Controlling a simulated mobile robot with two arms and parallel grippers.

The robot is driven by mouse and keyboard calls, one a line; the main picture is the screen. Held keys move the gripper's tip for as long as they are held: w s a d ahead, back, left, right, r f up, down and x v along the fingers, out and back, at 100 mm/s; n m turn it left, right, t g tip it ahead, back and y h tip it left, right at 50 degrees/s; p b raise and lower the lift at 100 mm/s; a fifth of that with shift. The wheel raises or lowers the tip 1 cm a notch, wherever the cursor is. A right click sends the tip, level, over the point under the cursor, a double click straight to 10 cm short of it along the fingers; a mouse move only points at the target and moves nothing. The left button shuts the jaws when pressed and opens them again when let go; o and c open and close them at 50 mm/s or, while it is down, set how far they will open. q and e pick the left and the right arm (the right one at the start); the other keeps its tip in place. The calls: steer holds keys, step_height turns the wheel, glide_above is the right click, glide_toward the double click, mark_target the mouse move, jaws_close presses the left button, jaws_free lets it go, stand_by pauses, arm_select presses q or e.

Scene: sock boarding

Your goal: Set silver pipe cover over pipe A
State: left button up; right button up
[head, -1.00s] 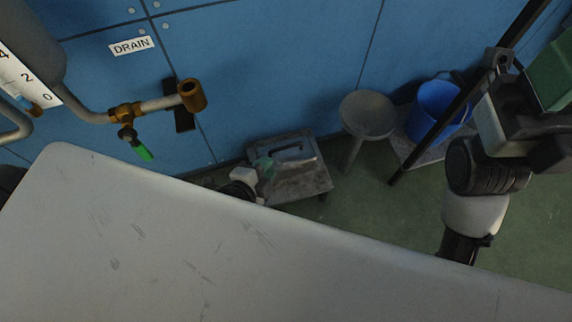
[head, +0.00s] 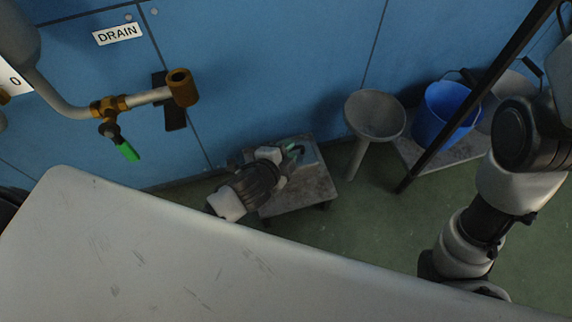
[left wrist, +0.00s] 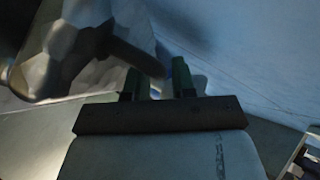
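No label in view reads pipe A. A grey pipe with brass fittings (head: 112,103) and an open brass end (head: 181,87) comes out near the blue wall under a DRAIN sign. My left gripper (head: 293,153) is over the low grey stand. Its two green fingertips (left wrist: 157,76) are apart in the left wrist view. A shiny, faceted grey thing with a dark bar (left wrist: 125,50) lies just beyond them; the bar's end appears close to the fingertips, and contact cannot be told. I cannot tell whether it is the silver pipe cover. My right gripper is out of view.
A green-handled valve (head: 126,150) hangs below the pipe. The low stand (head: 305,197) is beside a round grey stool (head: 375,114) and a blue bucket (head: 443,112). A dark slanted post (head: 475,90) stands at the right. A pale scratched surface (head: 150,255) fills the lower left.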

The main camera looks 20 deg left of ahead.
arm_select(q)
jaws_close()
steer(key=shift+r, duration=0.1)
stand_by(0.3)
